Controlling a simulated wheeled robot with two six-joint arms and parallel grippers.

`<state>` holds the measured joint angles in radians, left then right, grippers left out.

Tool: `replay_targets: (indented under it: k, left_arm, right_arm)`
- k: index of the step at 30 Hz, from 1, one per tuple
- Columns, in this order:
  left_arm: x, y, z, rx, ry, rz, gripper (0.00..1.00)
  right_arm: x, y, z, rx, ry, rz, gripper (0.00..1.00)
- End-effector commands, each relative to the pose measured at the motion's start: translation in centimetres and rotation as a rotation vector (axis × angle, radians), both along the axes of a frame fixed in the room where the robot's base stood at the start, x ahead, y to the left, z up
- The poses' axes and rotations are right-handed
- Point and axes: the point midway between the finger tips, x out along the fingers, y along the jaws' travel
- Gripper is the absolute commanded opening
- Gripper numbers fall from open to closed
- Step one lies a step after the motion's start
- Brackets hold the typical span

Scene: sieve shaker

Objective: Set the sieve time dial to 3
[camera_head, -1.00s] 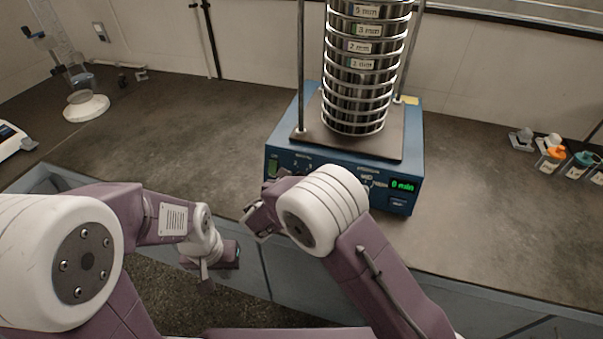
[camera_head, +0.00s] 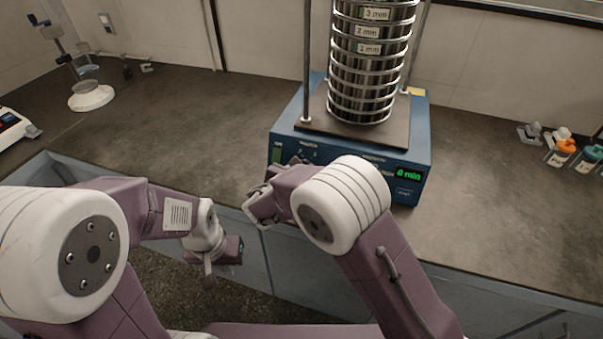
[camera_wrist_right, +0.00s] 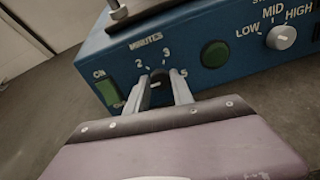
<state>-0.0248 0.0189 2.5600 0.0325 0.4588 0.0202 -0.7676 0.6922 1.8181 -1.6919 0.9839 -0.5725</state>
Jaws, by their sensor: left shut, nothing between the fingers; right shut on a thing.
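The sieve shaker's blue base (camera_head: 420,140) stands on the bench with a stack of metal sieves (camera_head: 365,75) on top. Its front panel carries the minutes dial (camera_wrist_right: 157,87), with the marks 2, 3 and 5 readable around it in the right wrist view. My right gripper (camera_wrist_right: 160,92) is shut on the dial, one finger on each side. The fingers partly cover the dial, and I cannot tell its pointer. The green display (camera_head: 409,175) reads 0 min. My left gripper (camera_head: 228,250) is shut and empty, low in front of the bench and away from the shaker.
In the right wrist view, a green button (camera_wrist_right: 215,53) and a LOW/MID/HIGH knob (camera_wrist_right: 281,37) sit right of the dial, and a green ON switch (camera_wrist_right: 109,94) sits left. Bottles (camera_head: 566,147) stand at the right.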

Motion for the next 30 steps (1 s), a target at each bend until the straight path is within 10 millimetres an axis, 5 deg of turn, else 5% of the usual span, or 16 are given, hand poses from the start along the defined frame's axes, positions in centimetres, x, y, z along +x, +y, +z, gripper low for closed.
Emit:
replay_targets:
  k: [30]
  left_arm:
    - [0.1,0.0,-16.4,0.0,0.0,0.0,0.0]
  right_arm:
    - [0.0,-0.3,-0.9,0.867,-0.284,-0.328,0.0]
